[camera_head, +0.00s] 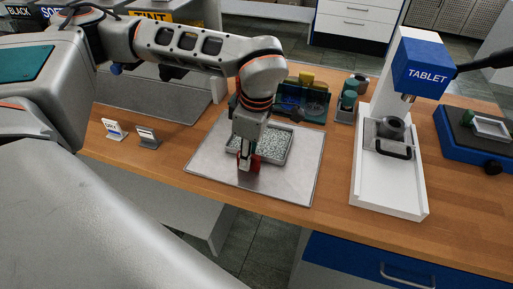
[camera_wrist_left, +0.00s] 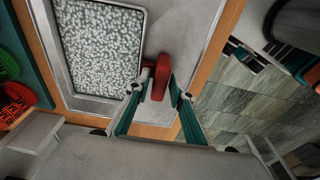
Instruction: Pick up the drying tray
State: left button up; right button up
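The drying tray (camera_head: 270,157) is a grey rectangular tray full of pale granules, lying on a light grey mat. It also shows at the upper left of the left wrist view (camera_wrist_left: 142,50). A red handle-like part (camera_wrist_left: 166,72) is beside its rim; whether it joins the tray is hard to see. My left gripper (camera_head: 247,166) points down at the tray's near side, with red showing by its fingers. In the left wrist view its two fingers (camera_wrist_left: 161,92) stand on either side of the red part. I cannot tell whether they grip it. My right gripper is not in view.
A white press (camera_head: 388,190) with a blue TABLET head stands to the right, with a blue-based device (camera_head: 452,144) beyond it. A dark green rack (camera_head: 313,106) is behind the tray. Two small cards (camera_head: 148,137) stand left. The table's front edge is close to the mat.

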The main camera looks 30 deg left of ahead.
pick_arm(q)
grip_shut()
jog(key=shift+r, duration=0.1)
